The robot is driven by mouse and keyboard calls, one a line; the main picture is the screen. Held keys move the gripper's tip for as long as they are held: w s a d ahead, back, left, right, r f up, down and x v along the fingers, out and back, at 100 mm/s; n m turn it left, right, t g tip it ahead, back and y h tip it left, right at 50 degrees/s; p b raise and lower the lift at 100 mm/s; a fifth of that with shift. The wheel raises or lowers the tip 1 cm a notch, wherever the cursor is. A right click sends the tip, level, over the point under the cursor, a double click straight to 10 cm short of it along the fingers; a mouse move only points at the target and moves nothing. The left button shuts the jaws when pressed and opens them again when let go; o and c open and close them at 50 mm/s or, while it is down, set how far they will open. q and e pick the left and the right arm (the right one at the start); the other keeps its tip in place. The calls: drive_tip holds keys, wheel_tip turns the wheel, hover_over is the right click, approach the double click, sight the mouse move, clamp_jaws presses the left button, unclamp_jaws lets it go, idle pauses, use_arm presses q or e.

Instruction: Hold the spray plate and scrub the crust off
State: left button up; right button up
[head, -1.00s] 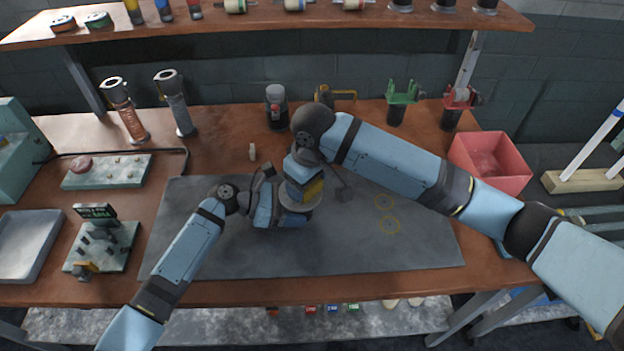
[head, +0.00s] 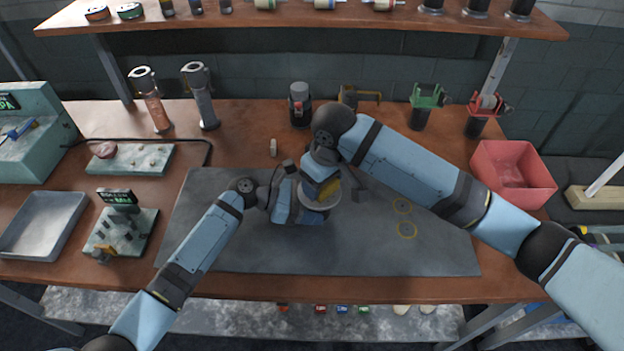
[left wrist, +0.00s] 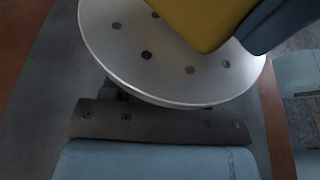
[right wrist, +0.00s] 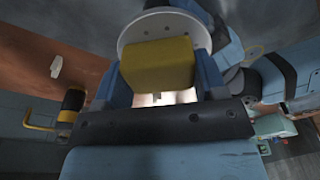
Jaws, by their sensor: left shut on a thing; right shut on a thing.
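The spray plate (head: 331,200) is a pale grey round disc with small dark holes, held above the mat in the middle of the bench. My left gripper (head: 305,208) is shut on the plate, which fills the upper left wrist view (left wrist: 165,75). My right gripper (head: 322,176) is shut on a yellow scrubbing block (head: 327,187). In the left wrist view the block (left wrist: 195,22) lies over the plate's far part. In the right wrist view it (right wrist: 158,65) covers much of the plate (right wrist: 150,25). I cannot make out crust on the bare part; the area beneath the block is hidden.
A red bin (head: 512,175) stands right; a shallow tray (head: 42,228) and a small display fixture (head: 120,232) are left. Holders and a dark jar (head: 300,105) stand behind. The mat's front is clear.

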drive_tip(key=d, duration=0.2)
drive_tip(key=shift+d, duration=0.3)
drive_tip(key=shift+d+r, duration=0.15)
drive_tip(key=shift+r, duration=3.9)
use_arm(q)
drive_tip(key=o, duration=0.8)
drive_tip(key=shift+a, duration=0.1)
